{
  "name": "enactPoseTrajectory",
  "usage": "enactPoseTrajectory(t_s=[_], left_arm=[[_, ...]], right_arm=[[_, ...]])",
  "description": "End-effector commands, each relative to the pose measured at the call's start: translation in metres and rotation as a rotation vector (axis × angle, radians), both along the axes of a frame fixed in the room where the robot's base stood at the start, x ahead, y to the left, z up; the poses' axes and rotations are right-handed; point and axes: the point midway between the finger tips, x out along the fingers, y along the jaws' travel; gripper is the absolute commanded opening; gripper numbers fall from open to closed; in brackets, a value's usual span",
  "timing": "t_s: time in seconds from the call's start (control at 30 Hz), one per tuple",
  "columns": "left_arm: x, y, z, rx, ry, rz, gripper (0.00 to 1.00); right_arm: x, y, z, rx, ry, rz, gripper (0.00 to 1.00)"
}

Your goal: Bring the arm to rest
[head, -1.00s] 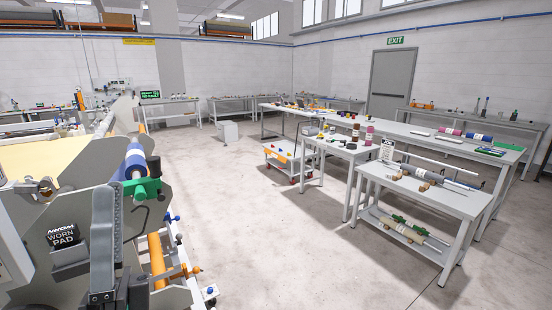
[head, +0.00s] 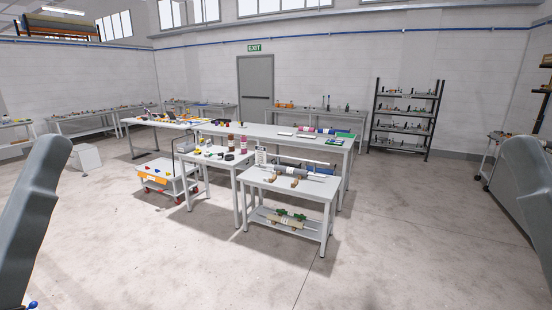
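In the head view a grey link of my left arm (head: 30,215) stands at the left edge. A grey link of my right arm (head: 522,200) stands at the right edge. Both grippers are outside the picture, so their fingers and anything in them cannot be seen. Neither visible arm link touches a table or another thing in this view.
A grey table (head: 322,188) with rolls and tools stands ahead, with a smaller table (head: 243,165) and a wheeled cart (head: 160,172) to its left. A shelf rack (head: 405,120) stands at the back right. The near floor (head: 190,265) is clear.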

Motion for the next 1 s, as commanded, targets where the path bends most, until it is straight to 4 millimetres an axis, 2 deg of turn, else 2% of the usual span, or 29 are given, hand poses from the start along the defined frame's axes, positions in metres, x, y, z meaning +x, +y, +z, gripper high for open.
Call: enactPoseTrajectory(t_s=[0.03, 0.1, 0.3, 0.4, 0.5, 0.63, 1.0], left_arm=[[0.0, 0.0, 0.049, -0.001, 0.0, -0.001, 0.69], [0.0, 0.0, 0.084, -0.001, -0.001, -0.001, 0.69], [0.0, 0.0, 0.181, -0.001, -0.001, -0.002, 0.69], [0.0, 0.0, 0.224, -0.001, -0.001, -0.002, 0.69], [0.0, 0.0, 0.253, -0.001, -0.001, -0.002, 0.69], [0.0, 0.0, 0.268, -0.001, 0.0, -0.002, 0.69], [0.0, 0.0, 0.265, -0.001, -0.001, -0.003, 0.69]], right_arm=[[0.0, 0.0, 0.049, 0.0, 0.0, 0.0, 0.5], [0.0, 0.0, 0.084, 0.0, 0.0, 0.0, 0.5], [0.0, 0.0, 0.181, 0.0, 0.001, 0.0, 0.5], [0.0, 0.0, 0.224, 0.0, 0.0, 0.0, 0.5], [0.0, 0.0, 0.253, 0.0, 0.001, 0.0, 0.5], [0.0, 0.0, 0.268, 0.0, 0.001, 0.0, 0.5], [0.0, 0.0, 0.265, 0.0, 0.002, 0.0, 0.5]])
